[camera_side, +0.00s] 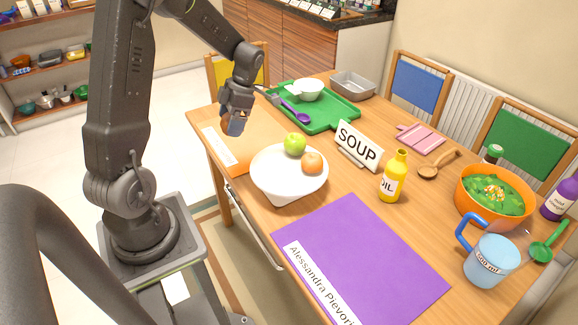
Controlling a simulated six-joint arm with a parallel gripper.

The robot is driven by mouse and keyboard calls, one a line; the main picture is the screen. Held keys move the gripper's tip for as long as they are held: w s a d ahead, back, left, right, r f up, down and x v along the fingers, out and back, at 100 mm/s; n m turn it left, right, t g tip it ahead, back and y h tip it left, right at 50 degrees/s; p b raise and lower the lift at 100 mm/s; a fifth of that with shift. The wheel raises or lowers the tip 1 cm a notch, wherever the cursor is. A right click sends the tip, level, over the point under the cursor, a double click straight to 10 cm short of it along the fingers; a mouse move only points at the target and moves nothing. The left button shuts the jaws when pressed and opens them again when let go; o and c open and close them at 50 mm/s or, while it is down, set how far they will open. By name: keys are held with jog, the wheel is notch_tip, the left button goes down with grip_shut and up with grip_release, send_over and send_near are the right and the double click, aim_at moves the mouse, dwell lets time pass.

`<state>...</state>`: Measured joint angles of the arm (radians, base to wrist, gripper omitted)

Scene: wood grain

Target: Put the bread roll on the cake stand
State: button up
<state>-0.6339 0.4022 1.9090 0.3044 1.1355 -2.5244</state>
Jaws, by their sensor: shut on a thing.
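My gripper (236,124) hangs over the orange placemat at the table's left end, behind and left of the white dish. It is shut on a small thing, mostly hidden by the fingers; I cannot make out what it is. No bread roll can be clearly picked out. The white raised dish (266,180), which seems to be the cake stand, stands at the near left of the table. A green apple (295,144) and an orange-coloured round fruit (312,163) are on it. My gripper is apart from the dish.
A SOUP sign (358,145) and a yellow oil bottle (394,176) stand right of the dish. A green tray (338,113) lies behind. A purple placemat (362,255) lies bare in front. An orange salad bowl (490,190) and blue jug (490,262) are at the right.

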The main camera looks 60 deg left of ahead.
jog(key=d+n, duration=0.1)
jog(key=s+d, duration=0.1)
jog(key=d, duration=0.1)
jog(key=shift+d+r+n+h, duration=0.15)
jog(key=shift+d+n+h, duration=0.05)
jog(key=shift+n+h, duration=0.2)
send_over(271, 174)
jog(key=w, duration=0.1)
jog(key=f, duration=0.6)
jog(key=shift+w+f, duration=0.2)
jog(key=shift+f, duration=2.05)
jog(key=o, duration=0.7)
jog(key=shift+f, duration=0.15)
